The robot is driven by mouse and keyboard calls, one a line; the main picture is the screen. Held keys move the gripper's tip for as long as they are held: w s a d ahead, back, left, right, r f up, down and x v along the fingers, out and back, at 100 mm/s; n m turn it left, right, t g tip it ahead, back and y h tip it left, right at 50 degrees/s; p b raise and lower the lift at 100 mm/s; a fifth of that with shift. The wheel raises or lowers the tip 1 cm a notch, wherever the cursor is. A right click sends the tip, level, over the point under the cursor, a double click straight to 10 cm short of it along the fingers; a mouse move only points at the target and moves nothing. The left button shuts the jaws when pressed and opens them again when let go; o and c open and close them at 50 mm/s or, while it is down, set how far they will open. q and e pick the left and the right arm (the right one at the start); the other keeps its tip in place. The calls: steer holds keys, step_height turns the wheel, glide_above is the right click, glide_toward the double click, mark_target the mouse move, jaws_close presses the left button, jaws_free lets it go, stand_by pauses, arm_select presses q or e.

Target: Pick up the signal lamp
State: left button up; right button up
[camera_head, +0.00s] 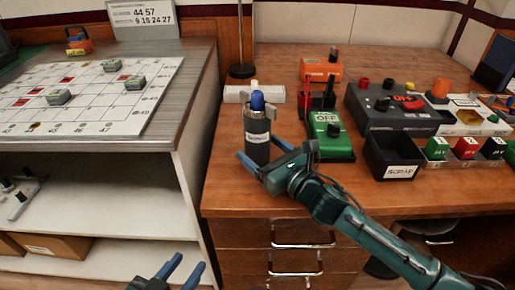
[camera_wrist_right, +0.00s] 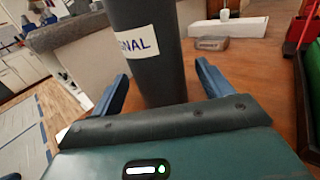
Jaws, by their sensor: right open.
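The signal lamp (camera_head: 257,142) is a dark upright cylinder with a blue rounded top and a white label, near the left edge of the brown desk. In the right wrist view the lamp (camera_wrist_right: 150,60) stands between the two blue fingers, its label partly readable as "NAL". My right gripper (camera_head: 262,153) is open at the lamp's lower body, one finger on each side; I cannot tell if either touches it. Its fingers also show in the right wrist view (camera_wrist_right: 161,75). My left gripper (camera_head: 181,270) is open and empty, low at the bottom edge, away from the lamp.
A green device marked "OFF" (camera_head: 327,142) stands right of the lamp, with a black scrap bin (camera_head: 390,158) further right. A white block (camera_head: 240,94) lies behind the lamp. A thin black post (camera_head: 240,35) rises behind. A grey counter with a gridded board (camera_head: 120,115) is left.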

mark_target(252, 105)
steer(key=x, duration=0.3)
steer(key=shift+w+a, duration=0.25)
steer(key=shift+w, duration=0.05)
arm_select(q)
steer(key=shift+w+d+f, duration=0.1)
steer(key=shift+f, duration=0.1)
